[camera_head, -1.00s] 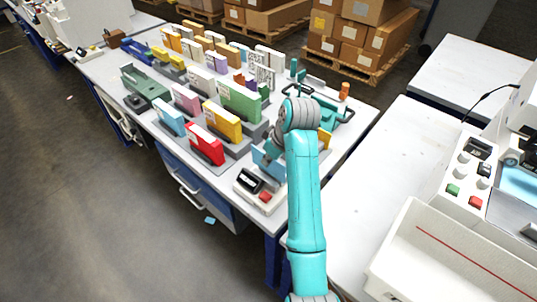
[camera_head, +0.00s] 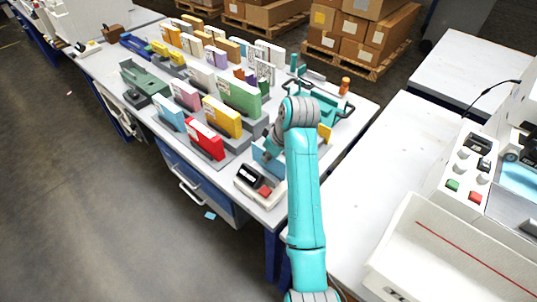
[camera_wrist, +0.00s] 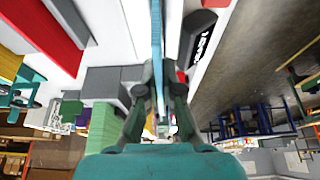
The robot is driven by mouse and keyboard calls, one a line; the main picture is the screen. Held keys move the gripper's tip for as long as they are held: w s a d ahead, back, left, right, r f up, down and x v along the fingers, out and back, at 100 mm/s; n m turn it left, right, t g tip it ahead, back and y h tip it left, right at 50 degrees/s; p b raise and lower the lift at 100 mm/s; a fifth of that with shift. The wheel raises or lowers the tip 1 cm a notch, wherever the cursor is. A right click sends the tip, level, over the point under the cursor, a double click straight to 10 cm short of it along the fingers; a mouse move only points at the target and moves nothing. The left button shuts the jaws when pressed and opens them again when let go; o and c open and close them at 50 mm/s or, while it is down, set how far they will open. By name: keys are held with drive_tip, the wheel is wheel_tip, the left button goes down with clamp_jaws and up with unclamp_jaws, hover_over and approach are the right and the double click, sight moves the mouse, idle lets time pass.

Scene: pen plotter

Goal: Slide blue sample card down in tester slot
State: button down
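The blue sample card (camera_head: 264,161) stands upright behind the tester (camera_head: 246,194), a white box with a dark display and a red button. In the wrist view the card (camera_wrist: 157,40) shows edge-on as a thin blue strip between my fingertips. My gripper (camera_wrist: 160,92) is shut on the card. In the head view my gripper (camera_head: 274,146) is at the card's upper part, partly hidden by my arm. The tester's white body and black display (camera_wrist: 198,38) are beside the card in the wrist view. The slot and the card's lower edge are hidden, so I cannot tell how deep the card sits.
A red block (camera_head: 206,141), a yellow block (camera_head: 222,117) and a light blue block (camera_head: 169,113) stand in grey holders left of the tester. A teal device (camera_head: 330,108) and an orange-capped bottle (camera_head: 344,87) are behind my arm. A white table (camera_head: 375,165) lies to the right.

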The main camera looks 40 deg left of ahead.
sight(265, 167)
drive_tip(key=shift+f, duration=1.55)
idle(0.4)
drive_tip(key=c, duration=1.2)
unclamp_jaws()
drive_tip(key=shift+c, duration=0.2)
drive_tip(key=v, duration=0.7)
drive_tip(key=shift+d+r, duration=0.1)
drive_tip(key=shift+r, duration=0.15)
drive_tip(key=shift+s, duration=0.15)
